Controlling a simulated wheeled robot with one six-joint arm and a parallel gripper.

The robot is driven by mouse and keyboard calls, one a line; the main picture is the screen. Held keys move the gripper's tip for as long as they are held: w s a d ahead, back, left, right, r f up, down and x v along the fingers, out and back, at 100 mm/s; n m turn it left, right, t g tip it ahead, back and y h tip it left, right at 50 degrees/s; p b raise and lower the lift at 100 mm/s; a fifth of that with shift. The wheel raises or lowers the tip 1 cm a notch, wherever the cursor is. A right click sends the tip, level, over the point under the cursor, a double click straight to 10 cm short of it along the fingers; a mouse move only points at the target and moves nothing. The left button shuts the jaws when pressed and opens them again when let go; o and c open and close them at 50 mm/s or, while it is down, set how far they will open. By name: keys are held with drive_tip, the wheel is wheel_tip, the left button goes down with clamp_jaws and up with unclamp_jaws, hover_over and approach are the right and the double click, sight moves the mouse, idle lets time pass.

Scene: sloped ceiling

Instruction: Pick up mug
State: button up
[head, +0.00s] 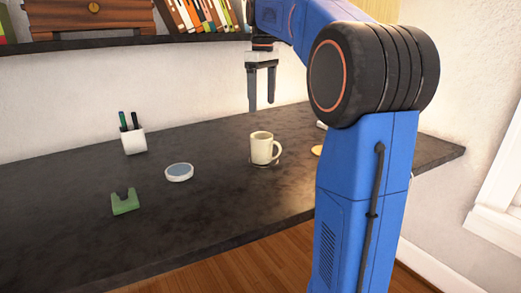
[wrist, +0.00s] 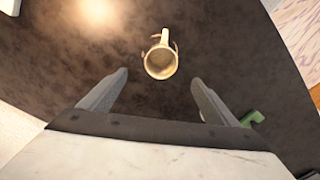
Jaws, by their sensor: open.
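A cream mug (head: 262,148) stands upright on the dark table (head: 215,205), with its handle to the right in the head view. In the wrist view the mug (wrist: 160,62) is seen from above, beyond the fingertips and roughly midway between them, with its handle pointing up in the picture. My gripper (head: 262,108) points down above the table, and its fingers are apart and empty. In the wrist view my gripper (wrist: 157,78) shows both fingers spread. The mug is not between the fingers.
A white pen cup (head: 134,141), a round white-and-blue disc (head: 179,172) and a green notched block (head: 125,202) lie left of the mug. A yellowish item (head: 317,150) is partly hidden behind my arm. A shelf with books (head: 200,15) hangs above.

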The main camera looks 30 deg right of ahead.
approach(263, 146)
drive_tip(key=w+d+f, duration=0.2)
drive_tip(key=w+f, duration=0.2)
drive_tip(key=f, duration=0.2)
drive_tip(key=shift+s+f, duration=0.25)
drive_tip(key=shift+f, duration=1)
drive_tip(key=shift+s+f, duration=0.25)
drive_tip(key=shift+f, duration=1.55)
drive_tip(key=shift+c, duration=0.4)
drive_tip(key=c, duration=1.3)
drive_tip(key=shift+r, duration=0.2)
